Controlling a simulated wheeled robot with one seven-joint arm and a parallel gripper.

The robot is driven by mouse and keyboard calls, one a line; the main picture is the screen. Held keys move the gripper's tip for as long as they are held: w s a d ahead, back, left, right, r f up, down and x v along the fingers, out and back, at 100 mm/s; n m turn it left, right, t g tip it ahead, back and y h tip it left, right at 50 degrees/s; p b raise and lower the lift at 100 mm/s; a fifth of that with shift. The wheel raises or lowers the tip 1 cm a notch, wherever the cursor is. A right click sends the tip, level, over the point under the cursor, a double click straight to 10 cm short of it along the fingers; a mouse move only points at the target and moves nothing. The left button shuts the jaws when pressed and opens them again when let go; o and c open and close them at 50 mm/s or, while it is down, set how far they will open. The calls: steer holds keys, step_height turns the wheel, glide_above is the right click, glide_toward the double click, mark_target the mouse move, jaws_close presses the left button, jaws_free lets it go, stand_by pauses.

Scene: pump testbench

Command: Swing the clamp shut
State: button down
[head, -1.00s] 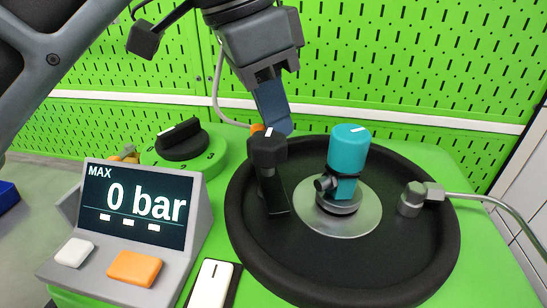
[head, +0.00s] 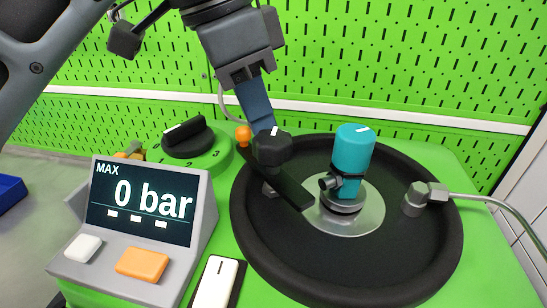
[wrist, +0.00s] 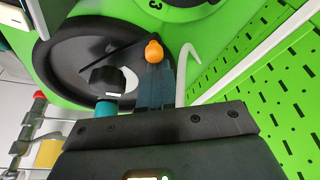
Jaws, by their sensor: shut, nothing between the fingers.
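The clamp is a black bar (head: 292,188) under a black knob (head: 272,147), with an orange ball (head: 243,136) on its far end. Its other end points toward the teal cylinder (head: 352,150), close to the metal base; I cannot tell if they touch. My gripper (head: 265,128) is shut and empty, its blue fingers pointing down behind the knob, right of the orange ball. In the wrist view the fingertips (wrist: 155,72) appear right by the orange ball (wrist: 154,51); contact is unclear. The knob (wrist: 105,80) is left of them there.
A round black tray (head: 245,235) holds the clamp and cylinder. A metal fitting with a hose (head: 428,196) stands at its right. The display (head: 140,205) reads 0 bar. A green dial (head: 190,145) is at the left, and a green perforated wall (head: 400,60) stands close behind.

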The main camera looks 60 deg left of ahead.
mark_target(238, 134)
steer(key=shift+s+a, duration=0.15)
steer(key=shift+s, duration=0.2)
steer(key=shift+s, duration=1.15)
steer(key=shift+s+d, duration=0.1)
steer(key=shift+d, duration=0.1)
steer(key=shift+s, duration=0.15)
steer(key=shift+r+p, duration=0.1)
steer(key=shift+p, duration=0.25)
steer(key=shift+w+a+r+p, duration=0.1)
steer(key=shift+w+r+p, duration=0.15)
steer(key=shift+r+p, duration=0.25)
